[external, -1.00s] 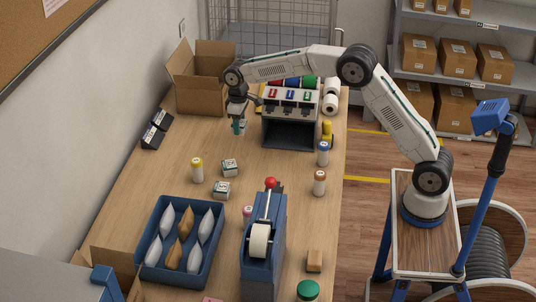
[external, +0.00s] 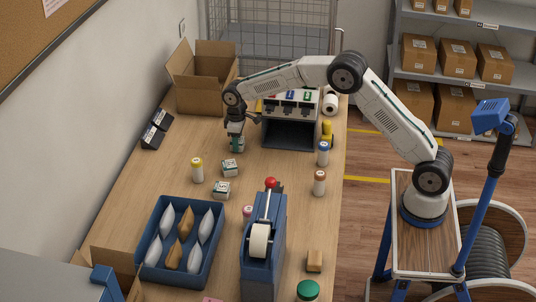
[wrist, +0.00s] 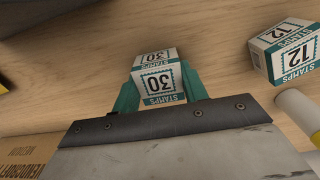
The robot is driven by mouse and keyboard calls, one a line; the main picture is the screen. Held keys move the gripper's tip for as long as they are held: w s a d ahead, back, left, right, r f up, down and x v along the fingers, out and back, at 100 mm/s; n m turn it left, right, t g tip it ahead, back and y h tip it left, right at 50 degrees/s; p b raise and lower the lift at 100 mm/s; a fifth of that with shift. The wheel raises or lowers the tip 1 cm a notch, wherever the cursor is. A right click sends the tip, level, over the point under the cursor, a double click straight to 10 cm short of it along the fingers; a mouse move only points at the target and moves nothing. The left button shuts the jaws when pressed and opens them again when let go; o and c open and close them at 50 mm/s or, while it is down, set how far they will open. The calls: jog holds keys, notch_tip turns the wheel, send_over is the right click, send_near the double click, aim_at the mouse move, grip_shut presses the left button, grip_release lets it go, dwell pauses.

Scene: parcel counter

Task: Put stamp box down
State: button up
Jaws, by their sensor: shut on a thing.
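A small white and teal stamp box marked 30 (wrist: 158,82) sits between the teal fingers of my gripper (wrist: 160,92) in the wrist view. My gripper (external: 237,141) is shut on it and points down, low over the far left half of the counter (external: 275,170). The held box is mostly hidden by the fingers in the external view, and I cannot tell whether it touches the wood. A stamp box marked 12 (wrist: 288,50) lies to the right in the wrist view. Two stamp boxes, one (external: 230,168) and another (external: 221,191), lie nearer the camera.
A yellow-capped bottle (external: 197,170) stands near the loose boxes. A blue tray (external: 150,240) and tape dispenser (external: 263,245) are in front.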

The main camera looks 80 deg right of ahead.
jog(key=shift+f, duration=0.1)
jog(key=o, duration=1)
